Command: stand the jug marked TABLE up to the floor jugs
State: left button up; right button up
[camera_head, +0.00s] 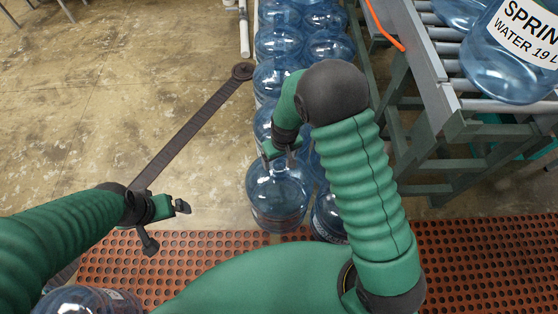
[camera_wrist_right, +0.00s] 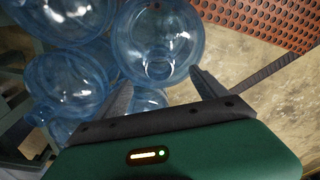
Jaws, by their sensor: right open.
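No marking TABLE is readable on any jug. Clear blue floor jugs (camera_head: 278,45) stand in a double row. The front left floor jug (camera_head: 278,205) stands at the near end. My right gripper (camera_head: 280,154) is open and empty above the floor jugs. In the right wrist view, its spread fingers (camera_wrist_right: 162,90) frame the space by the neck of a jug (camera_wrist_right: 158,30); I cannot tell whether they touch it. My left gripper (camera_head: 168,224) is open and empty over the floor at left. Another jug (camera_head: 88,302) shows partly at the bottom left, beside my left arm.
A roller conveyor (camera_head: 425,75) at the upper right carries jugs, one labelled SPRING WATER 19 L (camera_head: 510,60). Its green frame stands beside the floor jugs. A red perforated mat (camera_head: 470,245) crosses the front. A dark strap (camera_head: 190,130) lies on otherwise open floor at left.

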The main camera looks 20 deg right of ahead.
notch_tip(320, 180, up, 3)
jog(key=shift+s+p, duration=0.15)
jog(key=shift+p, duration=0.15)
jog(key=s+d+r+m+t, duration=0.1)
jog(key=s+d+r, duration=0.4)
jog(key=s+r, duration=0.7)
jog(key=shift+s+r+m, duration=0.3)
jog(key=shift+s+m, duration=0.3)
jog(key=shift+s, duration=0.25)
